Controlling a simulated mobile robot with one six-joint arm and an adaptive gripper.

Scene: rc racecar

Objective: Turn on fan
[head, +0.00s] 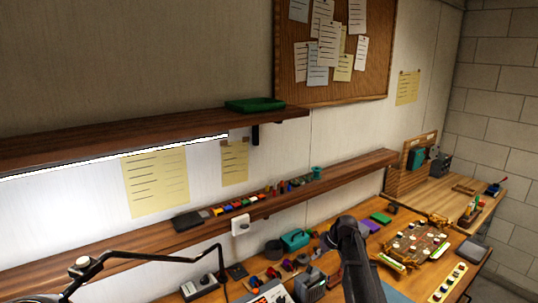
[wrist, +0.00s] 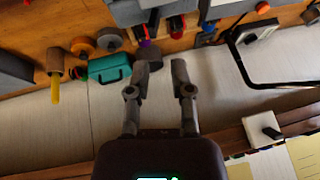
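I cannot pick out a fan for certain in either view. A grey boxy device (head: 311,285) with a slatted-looking front stands on the workbench at the bottom centre of the head view and may be it; its switch is too small to tell. My gripper (wrist: 162,68) shows in the wrist view with its two fingers apart and nothing between them. It is over the back of the bench near the wall, beside a teal case (wrist: 110,68). In the head view my dark arm rises at the bottom centre and hides part of the bench.
A black lamp arm (wrist: 240,66) reaches along the bench to the right in the wrist view. A lit upper shelf (head: 70,145) juts out at left.

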